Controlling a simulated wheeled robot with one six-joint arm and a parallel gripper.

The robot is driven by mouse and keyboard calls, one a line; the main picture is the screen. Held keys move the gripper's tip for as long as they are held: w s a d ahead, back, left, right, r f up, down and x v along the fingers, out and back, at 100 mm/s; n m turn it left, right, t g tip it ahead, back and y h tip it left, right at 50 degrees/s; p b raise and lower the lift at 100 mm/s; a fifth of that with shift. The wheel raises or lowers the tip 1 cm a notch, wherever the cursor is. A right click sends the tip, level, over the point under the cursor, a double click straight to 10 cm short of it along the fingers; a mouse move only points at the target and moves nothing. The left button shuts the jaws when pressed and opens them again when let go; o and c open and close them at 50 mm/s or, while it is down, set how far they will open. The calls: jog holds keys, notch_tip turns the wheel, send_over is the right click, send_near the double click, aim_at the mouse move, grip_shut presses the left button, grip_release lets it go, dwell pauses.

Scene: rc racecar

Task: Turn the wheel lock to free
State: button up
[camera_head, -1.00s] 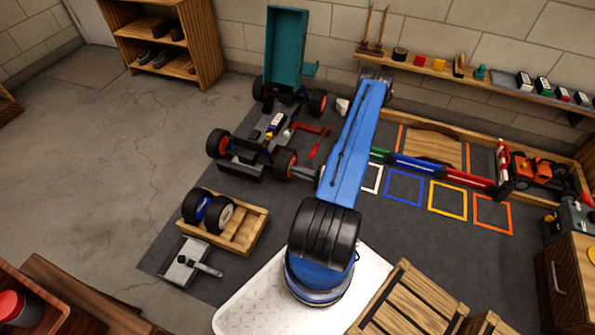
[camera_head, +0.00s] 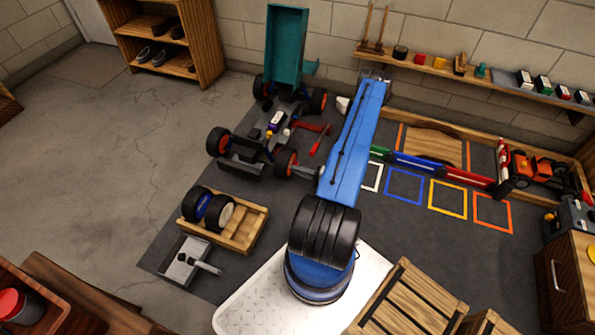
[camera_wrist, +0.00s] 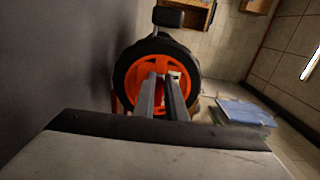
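The racecar (camera_head: 240,168) stands on the dark mat with its teal body shell (camera_head: 287,45) raised. Its black tyre with an orange rim (camera_head: 286,163) is at the tip of my gripper (camera_head: 296,170). In the wrist view that wheel (camera_wrist: 128,72) faces the camera. My gripper's two fingers (camera_wrist: 162,82) reach the middle of the orange rim, with a narrow gap between them. The wheel lock at the hub is mostly hidden by the fingers. I cannot tell whether they pinch it.
A wooden tray (camera_head: 245,232) holds two loose wheels (camera_head: 208,208). A grey tray (camera_head: 180,262) lies below it. A red tool (camera_head: 318,143) lies beside the car, near my arm. Coloured square outlines (camera_head: 447,199) mark the mat at right. A small orange vehicle (camera_head: 540,168) stands at far right.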

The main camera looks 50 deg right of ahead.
jog(key=o, duration=0.4)
jog(key=shift+s, duration=0.1)
jog(key=v, duration=1.7)
jog(key=shift+s, duration=0.15)
